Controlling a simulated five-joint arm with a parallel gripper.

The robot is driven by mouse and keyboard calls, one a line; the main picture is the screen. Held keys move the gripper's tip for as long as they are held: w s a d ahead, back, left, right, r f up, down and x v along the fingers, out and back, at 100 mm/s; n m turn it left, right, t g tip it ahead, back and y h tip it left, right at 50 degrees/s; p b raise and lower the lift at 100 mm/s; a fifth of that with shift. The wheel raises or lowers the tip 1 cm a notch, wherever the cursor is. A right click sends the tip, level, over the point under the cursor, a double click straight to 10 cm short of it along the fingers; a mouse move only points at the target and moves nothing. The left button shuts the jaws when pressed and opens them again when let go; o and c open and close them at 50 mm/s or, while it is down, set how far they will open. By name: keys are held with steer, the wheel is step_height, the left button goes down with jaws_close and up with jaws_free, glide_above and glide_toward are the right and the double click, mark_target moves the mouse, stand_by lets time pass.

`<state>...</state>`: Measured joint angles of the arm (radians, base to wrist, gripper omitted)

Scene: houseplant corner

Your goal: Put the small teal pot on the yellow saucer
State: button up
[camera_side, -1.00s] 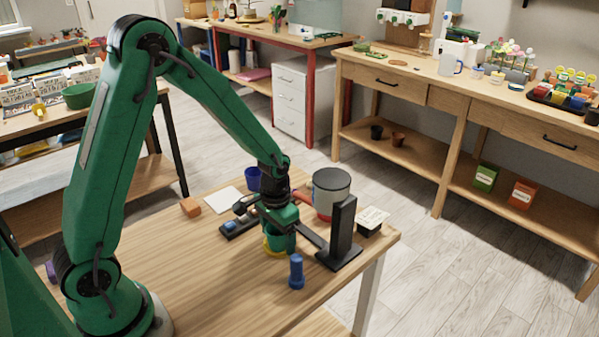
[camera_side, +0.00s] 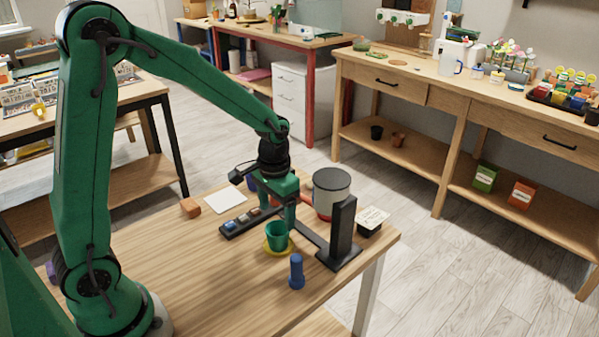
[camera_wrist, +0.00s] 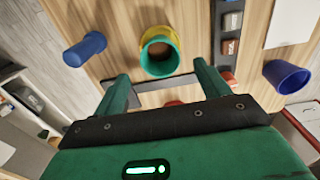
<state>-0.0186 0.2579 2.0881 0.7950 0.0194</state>
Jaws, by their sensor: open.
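The small teal pot (camera_side: 277,233) stands upright on the yellow saucer (camera_side: 268,249) on the wooden table. In the wrist view the teal pot (camera_wrist: 158,55) also sits on the yellow saucer (camera_wrist: 146,33), with part of the yellow rim showing around it. My gripper (camera_side: 288,220) is above and slightly behind the pot, apart from it. In the wrist view my gripper (camera_wrist: 160,82) has its two fingers spread wide with nothing between them.
A black upright stand (camera_side: 342,234) and a grey canister (camera_side: 331,188) are to the right. A dark tray with small blocks (camera_side: 240,222) lies left. The table's front left is clear.

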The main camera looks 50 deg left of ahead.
mark_target(277, 232)
step_height(277, 232, up, 4)
steer(key=shift+r, duration=0.2)
steer(key=shift+r, duration=0.1)
stand_by(0.6)
steer(key=s+r+t, duration=0.5)
steer(key=s+r, duration=0.6)
steer(key=s, duration=0.4)
steer(key=shift+s+d+t, duration=0.2)
steer(key=shift+d+t, duration=0.1)
steer(key=shift+d, duration=0.05)
stand_by(0.9)
